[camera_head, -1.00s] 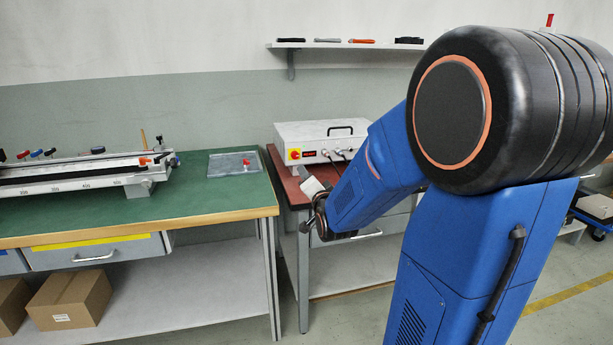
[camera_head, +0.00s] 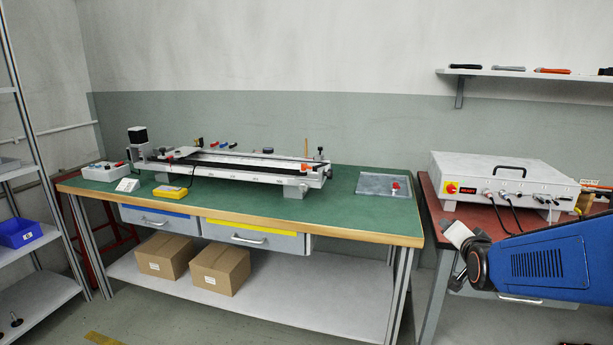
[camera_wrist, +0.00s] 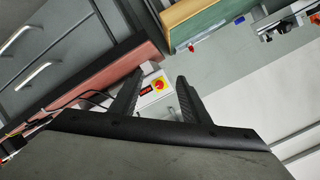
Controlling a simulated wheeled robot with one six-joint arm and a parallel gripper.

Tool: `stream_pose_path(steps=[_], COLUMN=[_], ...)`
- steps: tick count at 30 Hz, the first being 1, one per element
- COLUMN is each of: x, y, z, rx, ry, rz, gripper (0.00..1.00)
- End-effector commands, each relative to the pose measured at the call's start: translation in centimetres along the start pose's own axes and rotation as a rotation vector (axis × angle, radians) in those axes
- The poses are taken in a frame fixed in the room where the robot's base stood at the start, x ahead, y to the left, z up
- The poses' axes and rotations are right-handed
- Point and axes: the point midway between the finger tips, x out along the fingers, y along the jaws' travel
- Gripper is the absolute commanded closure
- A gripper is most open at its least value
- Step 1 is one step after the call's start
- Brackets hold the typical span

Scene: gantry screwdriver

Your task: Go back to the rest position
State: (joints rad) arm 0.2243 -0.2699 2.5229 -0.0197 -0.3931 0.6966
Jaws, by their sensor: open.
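My gripper shows in the wrist view (camera_wrist: 160,85) with its two black fingers spread apart and nothing between them. Beyond the fingers, the white control box (camera_wrist: 152,92) with its yellow and red switch is seen at a tilt. In the head view my blue arm reaches in from the right edge, and its wrist end hangs in front of the red-topped table (camera_head: 437,208). The fingers cannot be made out clearly in that view.
The green workbench (camera_head: 345,212) carries a linear gantry (camera_head: 240,167), a yellow device (camera_head: 171,192) and a clear tray (camera_head: 382,185). The control box (camera_head: 505,178) stands on the red table. A wall shelf (camera_head: 520,73) holds tools. A rack with a blue bin (camera_head: 18,233) stands left.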

Motion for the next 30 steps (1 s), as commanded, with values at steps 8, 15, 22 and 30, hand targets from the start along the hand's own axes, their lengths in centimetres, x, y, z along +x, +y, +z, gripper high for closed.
stream_pose_path(steps=[8, 15, 22, 30], x=[-7.8, -16.3, -24.7, -29.3], y=[0.0, 1.6, 3.8, 5.3], z=[5.5, 10.0, 13.2, 14.5], rx=[-0.258, -0.489, -0.686, -0.784], ry=[-0.273, -0.531, -0.764, -0.891], rz=[0.097, 0.139, 0.141, 0.132], gripper=[0.58, 0.58, 0.58, 0.58])
